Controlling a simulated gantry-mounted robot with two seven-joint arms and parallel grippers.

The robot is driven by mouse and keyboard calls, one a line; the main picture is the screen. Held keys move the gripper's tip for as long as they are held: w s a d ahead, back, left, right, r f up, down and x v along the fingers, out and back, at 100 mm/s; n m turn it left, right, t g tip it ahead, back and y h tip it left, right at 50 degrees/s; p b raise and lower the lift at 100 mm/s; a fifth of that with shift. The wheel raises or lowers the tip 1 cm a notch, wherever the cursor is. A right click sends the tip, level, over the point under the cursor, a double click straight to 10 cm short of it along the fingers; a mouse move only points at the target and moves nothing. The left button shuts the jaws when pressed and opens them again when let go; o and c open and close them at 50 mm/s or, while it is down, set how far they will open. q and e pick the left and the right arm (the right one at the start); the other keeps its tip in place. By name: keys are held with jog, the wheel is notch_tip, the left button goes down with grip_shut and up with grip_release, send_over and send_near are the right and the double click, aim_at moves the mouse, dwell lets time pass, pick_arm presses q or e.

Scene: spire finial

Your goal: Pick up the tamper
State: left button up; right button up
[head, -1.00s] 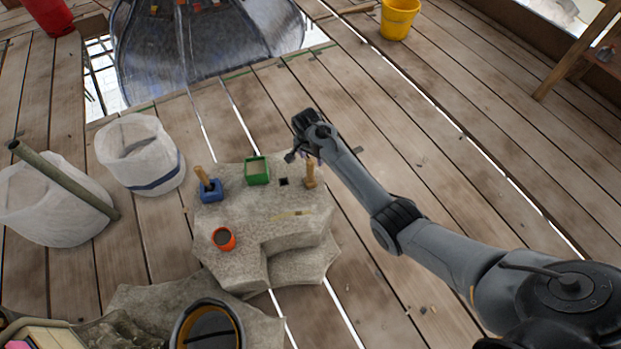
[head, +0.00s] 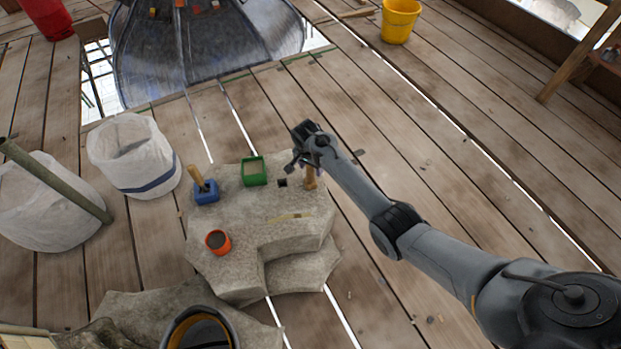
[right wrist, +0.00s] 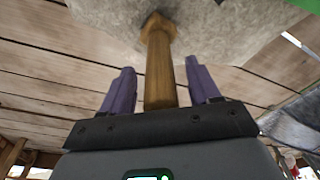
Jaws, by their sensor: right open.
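The tamper (head: 311,182) is a wooden tool standing upright near the right edge of the pale stone block (head: 230,235). In the right wrist view, the tamper's round handle (right wrist: 160,85) runs between my right gripper's two purple fingers, and its wider foot rests on the stone. My right gripper (right wrist: 161,72) is open, with a visible gap on each side of the handle. In the head view, my right gripper (head: 304,164) is at the tamper's top and hides part of it. My left gripper is not in view.
On the block are a green box (head: 254,172), a blue holder (head: 206,192) with a wooden-handled tool, an orange cup (head: 218,242) and a small dark square hole (head: 282,183). White sacks (head: 134,160) stand left. A dark bucket (head: 200,330) is at the front.

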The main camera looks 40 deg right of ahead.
grip_shut()
jog(key=shift+r, duration=0.1)
